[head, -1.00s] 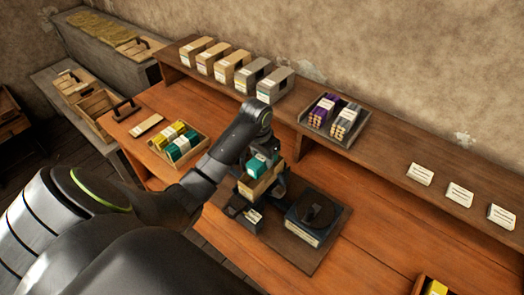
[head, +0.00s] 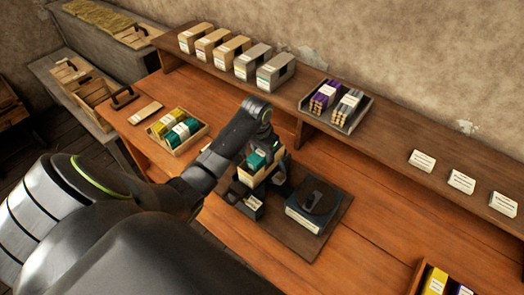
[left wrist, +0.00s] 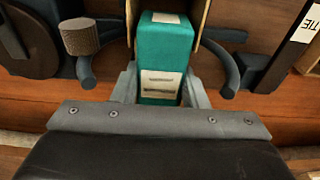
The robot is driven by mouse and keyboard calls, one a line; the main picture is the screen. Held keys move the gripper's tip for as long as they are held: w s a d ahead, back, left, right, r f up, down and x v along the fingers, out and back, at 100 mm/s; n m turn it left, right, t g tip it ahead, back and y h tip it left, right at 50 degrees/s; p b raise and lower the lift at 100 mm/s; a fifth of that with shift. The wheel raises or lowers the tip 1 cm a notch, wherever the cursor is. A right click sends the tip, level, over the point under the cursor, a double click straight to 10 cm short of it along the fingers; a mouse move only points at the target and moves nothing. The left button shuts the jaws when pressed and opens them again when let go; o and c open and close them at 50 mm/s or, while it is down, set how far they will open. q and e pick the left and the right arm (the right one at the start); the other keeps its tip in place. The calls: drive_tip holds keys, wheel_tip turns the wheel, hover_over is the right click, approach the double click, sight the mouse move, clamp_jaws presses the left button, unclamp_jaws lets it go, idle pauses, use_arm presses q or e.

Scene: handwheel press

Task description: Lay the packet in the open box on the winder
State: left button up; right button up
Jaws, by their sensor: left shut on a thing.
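The teal packet (head: 256,160) with a pale label is held by my left gripper (head: 264,143), at the mouth of the open box (head: 247,179). The box is tan and sits on the dark winder (head: 247,206). In the left wrist view the gripper's fingers (left wrist: 160,88) are shut on the near part of the packet (left wrist: 165,55). Its far end lies between the box's two side walls (left wrist: 204,12). The box floor is hidden, so I cannot tell whether the packet touches it. My right gripper is not in view.
Curved dark arms (left wrist: 222,65) of the winder flank the packet. A black-topped block (head: 316,203) stands just right. A tray (head: 155,141) of yellow and teal packets is at left. Boxes (head: 275,72) line the back shelf. The right bench is mostly clear.

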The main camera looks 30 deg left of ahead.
use_arm(q)
drive_tip(key=shift+f, duration=0.2)
drive_tip(key=shift+f, duration=0.75)
drive_tip(key=o, duration=1.2)
wheel_tip(320, 180, up, 3)
drive_tip(key=shift+f+p, duration=0.2)
drive_tip(key=shift+p, duration=0.75)
drive_tip(key=shift+r, duration=3.7)
